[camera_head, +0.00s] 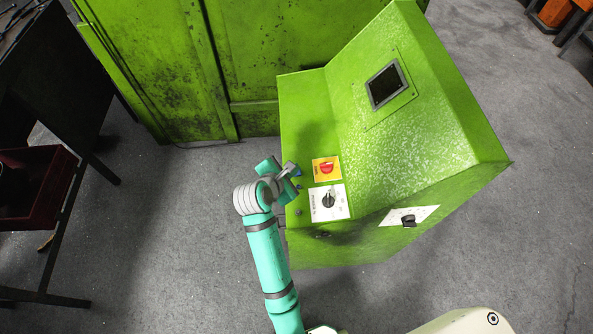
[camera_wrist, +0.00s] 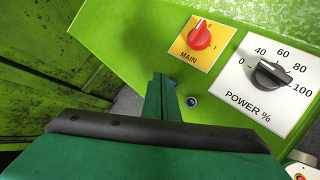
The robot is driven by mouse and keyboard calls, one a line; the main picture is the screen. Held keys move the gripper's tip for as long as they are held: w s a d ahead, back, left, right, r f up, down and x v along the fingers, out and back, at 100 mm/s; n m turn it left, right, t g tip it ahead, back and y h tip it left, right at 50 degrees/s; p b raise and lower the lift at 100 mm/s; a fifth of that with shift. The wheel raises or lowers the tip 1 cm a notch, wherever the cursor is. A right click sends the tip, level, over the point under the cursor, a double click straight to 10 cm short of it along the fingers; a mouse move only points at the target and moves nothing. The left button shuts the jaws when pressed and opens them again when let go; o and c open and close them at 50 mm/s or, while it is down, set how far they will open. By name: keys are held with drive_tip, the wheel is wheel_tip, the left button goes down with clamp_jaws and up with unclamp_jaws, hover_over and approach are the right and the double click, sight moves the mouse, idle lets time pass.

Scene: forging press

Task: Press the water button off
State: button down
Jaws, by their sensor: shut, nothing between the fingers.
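A small round button with a blue centre and metal ring (camera_wrist: 192,101) sits on the green console (camera_wrist: 130,40) in the wrist view. No label shows beside it, so I cannot read whether it is the water button. My gripper (camera_wrist: 163,78) is shut and empty, with its fingertips just left of this button and apart from it in the picture. In the head view my gripper (camera_head: 290,170) is over the console's left edge, left of the MAIN switch. The gap between fingertips and panel is hard to judge. Whether the button is lit is unclear.
The red MAIN switch (camera_wrist: 199,36) on its yellow plate and the black POWER % knob (camera_wrist: 269,74) are close by. Another button, partly cut off (camera_wrist: 302,158), is at lower right. The console screen (camera_head: 385,85) is dark. A green cabinet (camera_head: 240,60) stands behind.

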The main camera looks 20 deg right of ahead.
drive_tip(key=shift+r, duration=0.1)
drive_tip(key=shift+w+a+r, duration=0.1)
drive_tip(key=shift+a+r, duration=0.1)
drive_tip(key=shift+r, duration=1.25)
drive_tip(key=shift+a+r, duration=0.2)
drive_tip(key=shift+r, duration=1.25)
